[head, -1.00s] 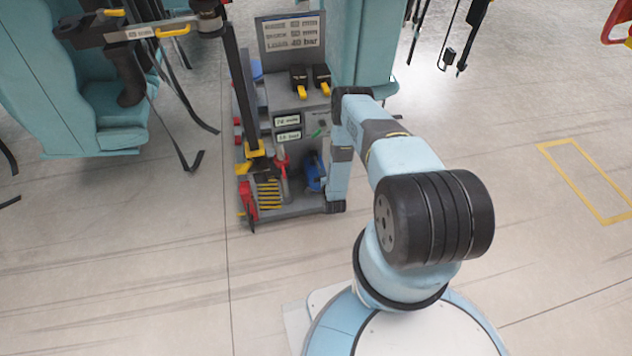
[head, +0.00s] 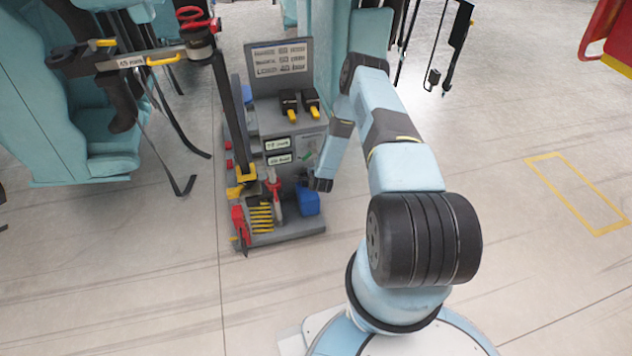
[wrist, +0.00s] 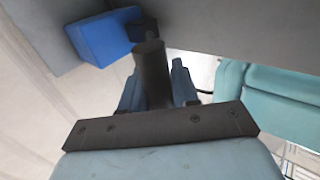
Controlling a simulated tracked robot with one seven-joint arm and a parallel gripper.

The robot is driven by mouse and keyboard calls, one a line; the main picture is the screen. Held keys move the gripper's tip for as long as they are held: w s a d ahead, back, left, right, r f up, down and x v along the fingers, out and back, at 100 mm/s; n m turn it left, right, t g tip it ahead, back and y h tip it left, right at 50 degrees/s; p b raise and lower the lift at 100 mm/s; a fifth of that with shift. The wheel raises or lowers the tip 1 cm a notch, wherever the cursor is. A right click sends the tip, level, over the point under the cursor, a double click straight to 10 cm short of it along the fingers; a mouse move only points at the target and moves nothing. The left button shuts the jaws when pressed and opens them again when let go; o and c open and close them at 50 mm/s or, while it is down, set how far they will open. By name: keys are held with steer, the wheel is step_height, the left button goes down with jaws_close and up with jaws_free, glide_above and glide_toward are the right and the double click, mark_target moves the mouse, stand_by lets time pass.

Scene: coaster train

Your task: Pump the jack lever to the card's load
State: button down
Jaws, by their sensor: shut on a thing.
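The jack stands at the foot of a grey cart; its blue body (head: 308,201) shows in the head view, and a blue block (wrist: 103,38) shows at the top left of the wrist view. My gripper (wrist: 157,84) is shut on a dark round bar, the jack lever (wrist: 150,68), which stands between its two blue fingers. Two small displays (head: 279,151) sit below, too blurred to read surely.
A yellow spring (head: 261,217), a red part (head: 240,224) and a dark post (head: 230,120) stand left of the jack. Teal seats (head: 100,120) fill the left, with hanging straps. Floor at the right, with a yellow outline (head: 578,190), is clear.

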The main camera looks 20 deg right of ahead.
steer(key=shift+w+d+r, duration=0.15)
steer(key=shift+w+r, duration=0.55)
steer(key=shift+w, duration=0.2)
steer(key=c, duration=1.1)
jaws_free()
steer(key=shift+c, duration=0.2)
steer(key=shift+o, duration=1.1)
steer(key=shift+f, duration=0.15)
steer(key=shift+s, duration=0.25)
steer(key=v, duration=1.3)
steer(key=shift+s, duration=0.2)
